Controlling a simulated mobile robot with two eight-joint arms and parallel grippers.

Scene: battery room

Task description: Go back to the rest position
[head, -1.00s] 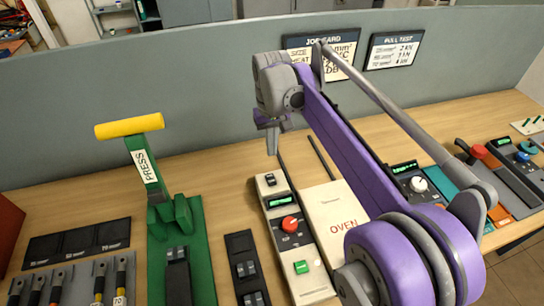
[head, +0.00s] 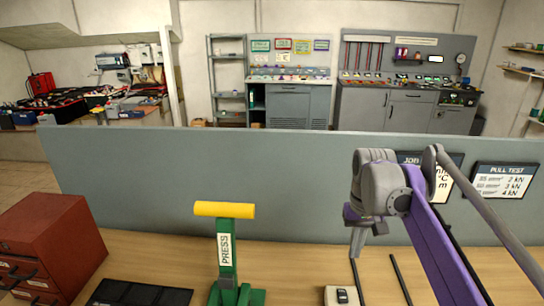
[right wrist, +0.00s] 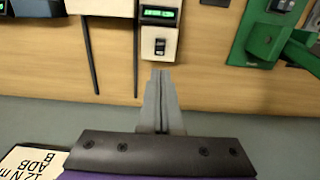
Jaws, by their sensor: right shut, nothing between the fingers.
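My right gripper (head: 357,240) hangs from the raised purple and grey arm at the right of the head view, above the far part of the wooden bench and in front of the grey partition. In the right wrist view the right gripper (right wrist: 160,75) has its two grey fingers together with nothing between them. The fingertips appear just below a white control box (right wrist: 158,40) with a green display in that picture; I cannot tell the gap between them. My left gripper is not in view.
A green press (head: 227,262) with a yellow handle stands left of my right arm. A red drawer cabinet (head: 50,240) is at the left. The grey partition (head: 200,165) runs behind the bench (head: 150,252). Job card (head: 448,180) and pull test (head: 503,182) signs hang on it.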

